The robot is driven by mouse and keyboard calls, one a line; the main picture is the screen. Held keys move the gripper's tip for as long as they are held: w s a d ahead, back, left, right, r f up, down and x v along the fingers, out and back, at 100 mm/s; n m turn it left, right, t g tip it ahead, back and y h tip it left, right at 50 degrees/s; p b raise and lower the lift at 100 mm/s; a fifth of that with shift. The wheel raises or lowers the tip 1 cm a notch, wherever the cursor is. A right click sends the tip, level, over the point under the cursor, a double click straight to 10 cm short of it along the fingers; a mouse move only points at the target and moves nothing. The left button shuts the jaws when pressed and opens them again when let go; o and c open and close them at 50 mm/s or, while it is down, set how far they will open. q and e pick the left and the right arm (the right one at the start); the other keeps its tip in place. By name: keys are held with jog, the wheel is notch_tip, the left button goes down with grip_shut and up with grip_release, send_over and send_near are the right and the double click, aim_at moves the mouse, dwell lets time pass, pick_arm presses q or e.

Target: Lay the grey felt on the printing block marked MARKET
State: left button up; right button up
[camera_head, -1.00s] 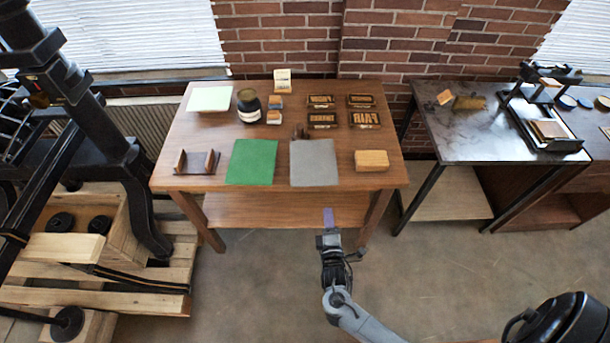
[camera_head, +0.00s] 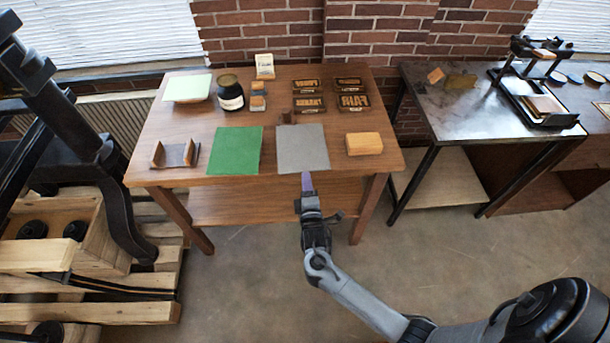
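The grey felt (camera_head: 302,149) lies flat at the front of the wooden table (camera_head: 223,110), right of a green sheet. Several dark printing blocks lie in two rows behind it. The front right one appears to read FAIR (camera_head: 354,102). The front left block (camera_head: 309,104) has lettering too small to read surely, so I cannot tell which block is marked MARKET. My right gripper (camera_head: 306,182), with a purple tip, is just in front of the table's front edge, close to the felt's near edge. Whether its fingers are open or shut does not show. My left gripper is not in view.
The green sheet (camera_head: 234,151), a wooden block (camera_head: 364,144) and a small dark object (camera_head: 287,117) surround the felt. A jar (camera_head: 230,93) and a brown holder (camera_head: 176,155) stand further left. A dark side table (camera_head: 458,103) is at the right.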

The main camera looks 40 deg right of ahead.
aim_at(305, 168)
jog(key=shift+b+x, duration=0.4)
jog(key=shift+x, duration=1.6)
grip_shut()
notch_tip(305, 168, up, 3)
jog(key=p, duration=0.4)
jog(key=shift+r, duration=0.15)
